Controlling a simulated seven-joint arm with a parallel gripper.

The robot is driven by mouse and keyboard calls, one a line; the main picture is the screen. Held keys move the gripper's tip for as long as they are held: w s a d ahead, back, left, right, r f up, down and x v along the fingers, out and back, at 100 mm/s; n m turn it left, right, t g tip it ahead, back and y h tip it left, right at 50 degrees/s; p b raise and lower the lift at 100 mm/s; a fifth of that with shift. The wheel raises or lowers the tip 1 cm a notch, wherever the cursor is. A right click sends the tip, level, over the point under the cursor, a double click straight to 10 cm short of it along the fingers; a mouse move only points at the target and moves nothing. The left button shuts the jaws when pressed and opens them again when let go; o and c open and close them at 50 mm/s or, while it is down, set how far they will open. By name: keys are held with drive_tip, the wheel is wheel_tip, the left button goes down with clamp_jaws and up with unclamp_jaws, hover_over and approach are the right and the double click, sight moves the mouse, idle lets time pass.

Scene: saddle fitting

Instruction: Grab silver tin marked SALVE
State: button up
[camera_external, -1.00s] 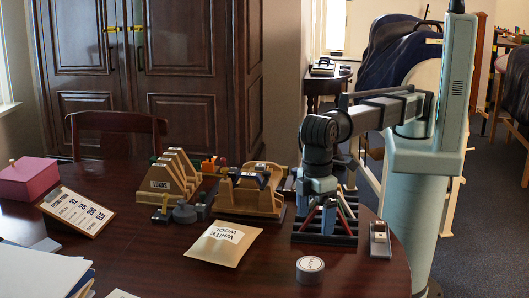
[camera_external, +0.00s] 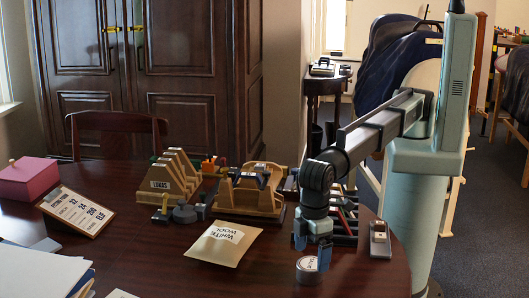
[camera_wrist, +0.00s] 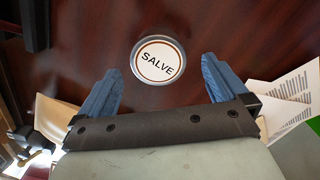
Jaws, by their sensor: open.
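The silver tin (camera_external: 309,270) marked SALVE stands on the dark table near its front edge. In the wrist view the tin (camera_wrist: 158,60) shows from above, with a white lid label and a brown ring. My gripper (camera_external: 312,258) is open, its blue fingers just above and around the tin's far side in the external view. In the wrist view the gripper's fingertips (camera_wrist: 158,72) are spread wide to the left and right, with the tin centred between them and a little beyond. Nothing is held. Whether the fingers reach down beside the tin I cannot tell.
A black slotted rack (camera_external: 343,228) stands right behind my gripper. A small grey device (camera_external: 380,240) lies to the right. The table around the tin is clear.

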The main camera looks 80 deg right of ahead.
sight(311, 263)
wheel_tip(311, 263, down, 4)
drive_tip(key=shift+d+f, duration=0.1)
drive_tip(key=shift+c, duration=0.2)
drive_tip(key=c, duration=1.1)
